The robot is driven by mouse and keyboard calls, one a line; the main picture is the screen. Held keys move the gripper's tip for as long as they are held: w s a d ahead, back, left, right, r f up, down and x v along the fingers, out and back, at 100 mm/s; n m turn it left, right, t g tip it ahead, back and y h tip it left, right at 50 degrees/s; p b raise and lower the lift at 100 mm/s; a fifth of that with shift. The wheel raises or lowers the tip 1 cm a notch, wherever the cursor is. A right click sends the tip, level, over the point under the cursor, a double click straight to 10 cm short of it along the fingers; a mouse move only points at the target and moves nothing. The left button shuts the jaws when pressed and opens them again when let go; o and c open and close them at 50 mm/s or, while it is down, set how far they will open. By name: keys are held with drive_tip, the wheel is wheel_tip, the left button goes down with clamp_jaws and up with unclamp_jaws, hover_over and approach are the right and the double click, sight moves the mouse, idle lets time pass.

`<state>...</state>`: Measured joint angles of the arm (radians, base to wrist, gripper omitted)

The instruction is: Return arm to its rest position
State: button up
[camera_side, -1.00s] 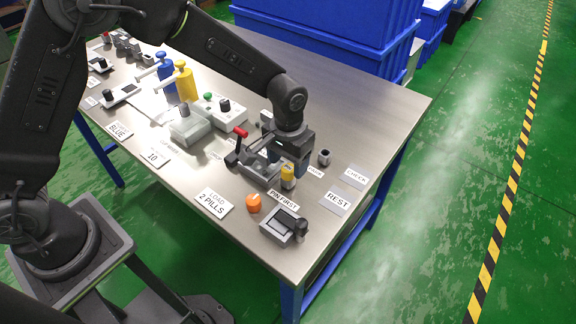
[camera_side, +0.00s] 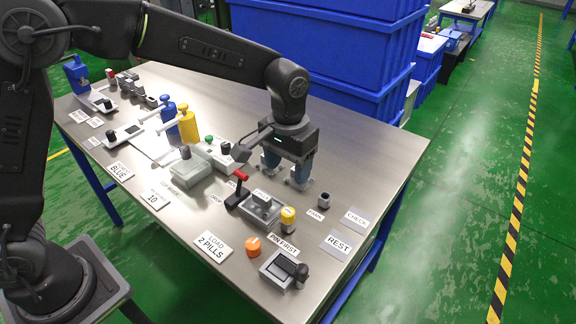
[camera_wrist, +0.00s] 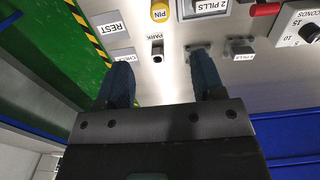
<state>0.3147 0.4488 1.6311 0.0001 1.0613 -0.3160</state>
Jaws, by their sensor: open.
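My gripper (camera_side: 287,178) is in the air above the metal table (camera_side: 372,142), just behind the grey device with the red-handled lever (camera_side: 242,176). In the wrist view its two blue fingers (camera_wrist: 166,85) are spread apart with nothing between them. In the side view the REST label (camera_side: 338,244) lies flat near the table's right front edge, to the right of and nearer than the gripper. The REST label also shows at the upper left of the wrist view (camera_wrist: 104,24).
A yellow-topped cylinder (camera_side: 288,218), an orange knob (camera_side: 253,246) and a grey clamp device (camera_side: 284,270) stand near the front edge. A small grey peg (camera_side: 324,201) stands by the PARK label. Blue and yellow pump bottles (camera_side: 188,125) are farther left. Blue crates (camera_side: 325,45) stand behind the table.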

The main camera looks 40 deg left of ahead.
idle(0.5)
drive_tip(key=s+a+r+t, duration=0.3)
drive_tip(key=s+a+r, duration=0.6)
drive_tip(key=s+r, duration=0.1)
drive_tip(key=s+a+t, duration=0.2)
drive_tip(key=s+a, duration=0.3)
drive_tip(key=s, duration=0.6)
drive_tip(key=shift+s+t, duration=0.3)
drive_tip(key=shift+s, duration=0.05)
